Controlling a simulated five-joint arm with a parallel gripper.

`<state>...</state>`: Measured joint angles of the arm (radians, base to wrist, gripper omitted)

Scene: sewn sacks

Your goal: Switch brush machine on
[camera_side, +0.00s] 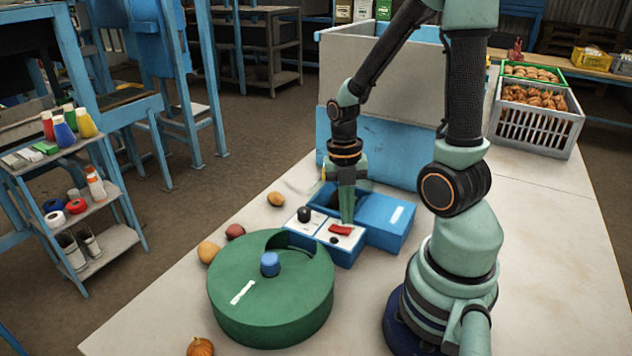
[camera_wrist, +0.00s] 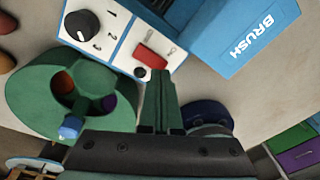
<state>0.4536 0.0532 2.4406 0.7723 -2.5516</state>
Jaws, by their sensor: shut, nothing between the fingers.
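The brush machine (camera_side: 385,225) is a blue box on the pale table, with "BRUSH" lettering on its blue housing (camera_wrist: 228,50) in the wrist view. Its white panel (camera_wrist: 122,52) carries a red rocker switch (camera_wrist: 150,56), which also shows in the side view (camera_side: 341,230). A black dial (camera_wrist: 82,25) with numbers sits beside it, and a small dark button (camera_wrist: 140,72) is below the switch. My gripper (camera_side: 347,218) is shut and empty, pointing down at the red switch. Its fingertips (camera_wrist: 158,76) are very close to the switch; I cannot tell whether they touch.
A green drum (camera_side: 270,300) with a blue knob stands in front of the panel. Small round fruits or vegetables (camera_side: 208,251) lie around it. A large grey-and-blue bin (camera_side: 370,145) is behind, and crates (camera_side: 540,125) stand at the right back.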

